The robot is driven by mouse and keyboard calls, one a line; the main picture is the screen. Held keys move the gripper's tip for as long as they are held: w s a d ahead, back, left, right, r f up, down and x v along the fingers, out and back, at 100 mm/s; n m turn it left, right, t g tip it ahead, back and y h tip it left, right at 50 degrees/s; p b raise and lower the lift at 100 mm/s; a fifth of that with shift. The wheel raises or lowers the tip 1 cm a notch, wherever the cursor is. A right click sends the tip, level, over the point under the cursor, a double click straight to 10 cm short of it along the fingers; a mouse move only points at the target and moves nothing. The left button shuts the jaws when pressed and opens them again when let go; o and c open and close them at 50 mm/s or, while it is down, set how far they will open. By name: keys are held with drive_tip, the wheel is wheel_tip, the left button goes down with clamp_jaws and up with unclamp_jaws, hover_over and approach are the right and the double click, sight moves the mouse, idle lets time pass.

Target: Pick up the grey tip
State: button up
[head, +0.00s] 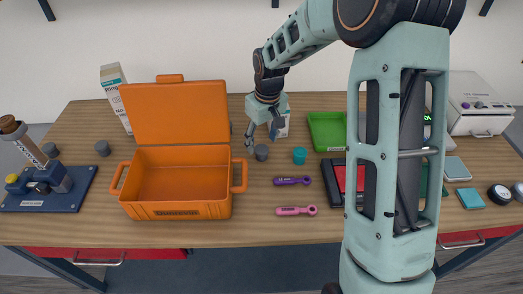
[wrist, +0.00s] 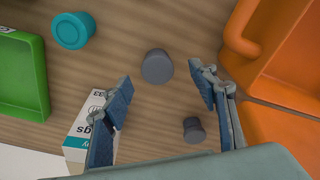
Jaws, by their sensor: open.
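My gripper (head: 263,132) is open and empty above the table, just behind a short grey round piece (head: 261,153). In the wrist view my gripper (wrist: 165,90) has its fingers apart. The same grey piece (wrist: 157,66) shows just beyond and between the fingertips. A second, smaller dark grey piece (wrist: 194,131) stands between the fingers, nearer the palm; in the head view I cannot make it out behind my gripper. Two more grey pieces stand at the left, one grey piece (head: 102,148) and another (head: 50,150). I cannot tell which is the grey tip.
An open orange case (head: 177,212) stands left of my gripper. A teal cup (head: 299,156) and a green tray (head: 326,131) are to the right. A white box (wrist: 78,136) is beside the left finger. Purple (head: 293,181) and pink (head: 296,211) tools lie in front.

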sight(262, 149)
drive_tip(key=shift+w+f+p, duration=0.15)
drive_tip(key=shift+f+p, duration=0.05)
drive_tip(key=shift+f, duration=0.7)
drive_tip(key=shift+w+f+p, duration=0.15)
drive_tip(key=shift+w+f, duration=0.05)
drive_tip(key=shift+f, duration=0.7)
drive_tip(key=shift+w+f+p, duration=0.15)
drive_tip(key=shift+f+p, duration=0.05)
drive_tip(key=shift+f, duration=0.7)
drive_tip(key=c, duration=1.2)
